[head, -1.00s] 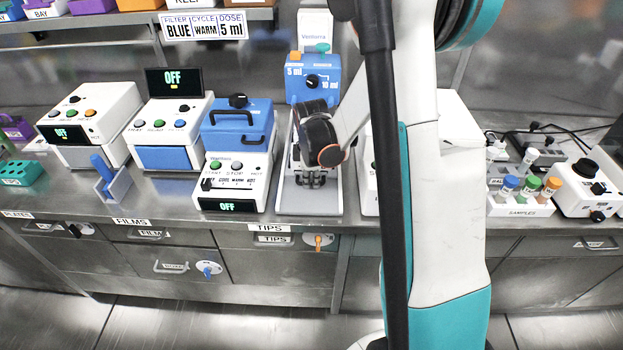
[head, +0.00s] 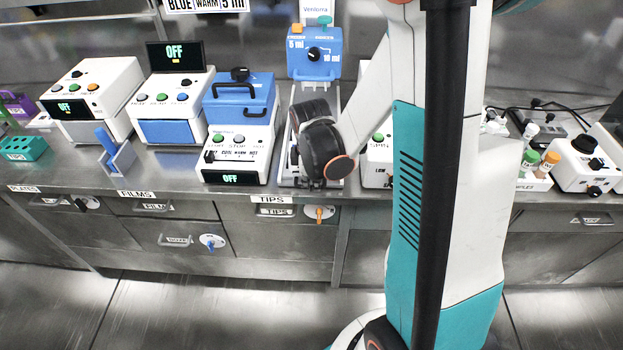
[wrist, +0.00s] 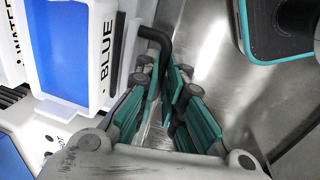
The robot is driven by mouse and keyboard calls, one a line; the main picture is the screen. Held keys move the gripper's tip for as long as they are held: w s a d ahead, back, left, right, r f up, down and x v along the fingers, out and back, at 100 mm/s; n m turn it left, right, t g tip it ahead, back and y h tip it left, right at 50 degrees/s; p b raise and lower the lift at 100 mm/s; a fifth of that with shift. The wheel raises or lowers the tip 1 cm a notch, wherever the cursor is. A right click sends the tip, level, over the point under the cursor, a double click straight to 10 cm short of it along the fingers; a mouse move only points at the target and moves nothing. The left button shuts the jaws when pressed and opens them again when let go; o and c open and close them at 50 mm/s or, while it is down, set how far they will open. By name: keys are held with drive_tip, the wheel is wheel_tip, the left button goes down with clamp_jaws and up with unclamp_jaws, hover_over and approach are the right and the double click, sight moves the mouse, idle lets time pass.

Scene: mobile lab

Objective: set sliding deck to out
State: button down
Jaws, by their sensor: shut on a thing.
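The blue dispenser (head: 314,66), with a black dial marked 5 ml and 10 ml, stands on a pale base (head: 285,181) at the back of the bench. In the wrist view, the white deck (wrist: 101,88) carries a blue rectangular well and the labels BLUE and WATER. A black bent handle (wrist: 154,37) shows at its side. My gripper (wrist: 164,80) is shut on this handle, between its teal finger pads. In the head view, my gripper (head: 316,184) is at the front edge of the base, and my wrist hides most of the deck.
A white unit with a blue lid (head: 240,95) stands close on the left. Another white device (head: 378,160) is close on the right, partly behind my arm. A sample rack (head: 535,180) is further right. The floor in front is clear.

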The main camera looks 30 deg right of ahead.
drive_tip(key=c, duration=2)
unclamp_jaws()
drive_tip(key=shift+s+a, duration=0.15)
drive_tip(key=shift+s, duration=0.1)
drive_tip(key=shift+o, duration=0.2)
drive_tip(key=shift+w+r, duration=0.1)
drive_tip(key=shift+r, duration=0.3)
wheel_tip(320, 180, up, 11)
drive_tip(key=s+a, duration=0.1)
drive_tip(key=s, duration=0.1)
drive_tip(key=shift+a, duration=0.1)
